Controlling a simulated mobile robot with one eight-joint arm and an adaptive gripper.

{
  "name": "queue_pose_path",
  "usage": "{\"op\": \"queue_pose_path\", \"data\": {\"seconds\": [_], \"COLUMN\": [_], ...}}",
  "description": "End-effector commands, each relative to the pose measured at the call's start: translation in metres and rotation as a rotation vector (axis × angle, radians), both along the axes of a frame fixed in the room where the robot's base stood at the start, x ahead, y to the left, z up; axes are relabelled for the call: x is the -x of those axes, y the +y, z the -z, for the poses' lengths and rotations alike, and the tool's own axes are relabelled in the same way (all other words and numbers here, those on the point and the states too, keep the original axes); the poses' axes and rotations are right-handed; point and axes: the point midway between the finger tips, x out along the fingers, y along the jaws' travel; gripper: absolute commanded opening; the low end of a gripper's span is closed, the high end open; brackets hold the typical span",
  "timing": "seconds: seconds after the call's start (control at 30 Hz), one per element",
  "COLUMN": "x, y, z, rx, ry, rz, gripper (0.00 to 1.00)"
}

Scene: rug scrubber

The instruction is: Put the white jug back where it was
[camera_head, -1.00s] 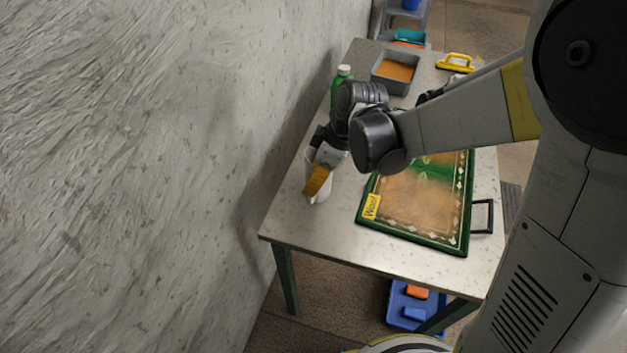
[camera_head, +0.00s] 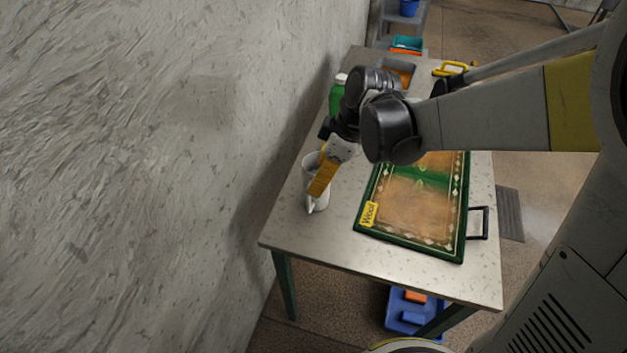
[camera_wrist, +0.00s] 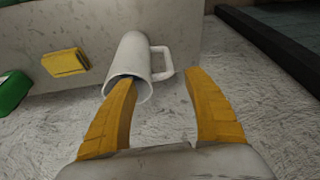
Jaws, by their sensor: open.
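The white jug (camera_head: 323,200) stands near the left edge of the table (camera_head: 287,224), beside the wall. In the wrist view the jug (camera_wrist: 134,52) shows its open mouth towards me and its handle to the right. My gripper (camera_head: 317,190) is at the jug, with its yellow fingers partly hiding it. In the wrist view my gripper (camera_wrist: 158,78) is open. Its left finger overlaps the jug's mouth and its right finger is to the right of the handle. I cannot tell whether either finger touches the jug.
A framed rug (camera_head: 405,205) with a "Wool" label lies right of the jug. A green bottle (camera_head: 337,97) stands behind my gripper. A grey tray (camera_head: 411,66) and a yellow-handled tool (camera_head: 449,70) are at the far end. The near left table corner is clear.

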Motion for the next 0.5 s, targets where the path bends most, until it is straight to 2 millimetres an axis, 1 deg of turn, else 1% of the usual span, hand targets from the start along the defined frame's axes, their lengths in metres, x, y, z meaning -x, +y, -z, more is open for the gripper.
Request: {"op": "queue_pose_path", "data": {"seconds": [0.03, 0.2, 0.33, 0.5], "x": [0.001, 0.004, 0.005, 0.007], "y": [-0.004, -0.015, -0.019, -0.022], "z": [-0.015, -0.045, -0.057, -0.062], "rx": [0.000, 0.000, 0.000, 0.001], "ry": [0.000, 0.000, 0.000, -0.001], "rz": [0.002, 0.001, 0.001, 0.011], "gripper": [0.60, 0.60, 0.60, 0.60]}}
